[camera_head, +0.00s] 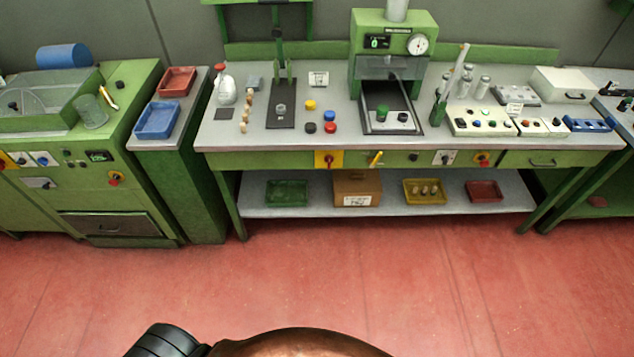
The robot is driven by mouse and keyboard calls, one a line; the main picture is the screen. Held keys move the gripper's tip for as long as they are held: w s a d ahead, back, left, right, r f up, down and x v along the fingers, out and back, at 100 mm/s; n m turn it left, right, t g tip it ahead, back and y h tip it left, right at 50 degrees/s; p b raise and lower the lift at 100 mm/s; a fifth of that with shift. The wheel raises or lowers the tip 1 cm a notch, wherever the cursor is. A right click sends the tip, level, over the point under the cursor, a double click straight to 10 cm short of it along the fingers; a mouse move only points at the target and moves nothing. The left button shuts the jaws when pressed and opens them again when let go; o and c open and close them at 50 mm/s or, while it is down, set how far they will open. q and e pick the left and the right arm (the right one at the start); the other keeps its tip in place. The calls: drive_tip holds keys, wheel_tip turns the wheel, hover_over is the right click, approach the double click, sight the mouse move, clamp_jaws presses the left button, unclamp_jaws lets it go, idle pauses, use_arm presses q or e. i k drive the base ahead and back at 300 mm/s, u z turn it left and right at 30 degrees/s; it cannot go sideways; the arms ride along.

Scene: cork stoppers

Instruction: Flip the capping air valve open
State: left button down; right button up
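A small yellow lever handle (376,158), which looks like the air valve, sits on the green front panel of the long workbench (290,142). It is tilted, its upper end to the right. It is too small to tell whether the valve is open. The green capping press (394,45) with a round gauge (418,45) stands on the bench above it. Neither of my grippers is in view. Only a copper and black part of my own body shows at the bottom edge, well back from the bench.
A lower shelf (325,205) holds trays and a cardboard box (357,188). A green machine (85,150) stands at the left. The red floor (300,275) before the bench is clear.

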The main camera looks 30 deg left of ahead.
sight(371, 164)
drive_tip(key=u, duration=0.35)
drive_tip(key=k, duration=0.2)
drive_tip(key=z, duration=1.1)
drive_tip(key=i, duration=1.4)
drive_tip(key=u, duration=0.65)
